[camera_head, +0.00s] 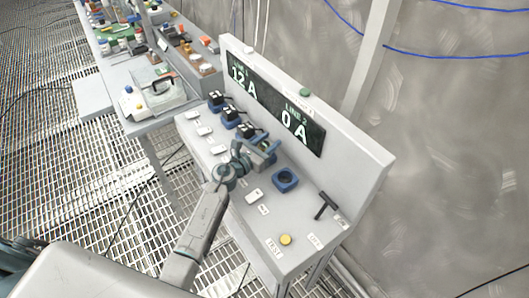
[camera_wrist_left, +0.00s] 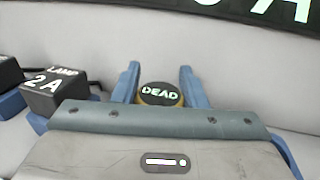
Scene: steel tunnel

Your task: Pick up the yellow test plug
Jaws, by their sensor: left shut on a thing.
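The yellow test plug (camera_wrist_left: 160,94) shows in the left wrist view as a dark round top reading DEAD with a yellow rim. It sits between the two blue fingers of my left gripper (camera_wrist_left: 161,85), which is shut on it. In the head view my left gripper (camera_head: 264,148) is over the panel bench, past the row of black plugs, and mostly hides the plug. I cannot tell whether the plug's lower end is still in a socket. My right gripper is in neither view.
Black plugs (camera_head: 230,114) stand in blue sockets beside the gripper; one reads LAMP 2A (camera_wrist_left: 55,92). An empty blue socket (camera_head: 285,180), a yellow button (camera_head: 286,240) and a black T-handle (camera_head: 325,203) lie nearer. The display board (camera_head: 275,105) reads 12A and 0A behind.

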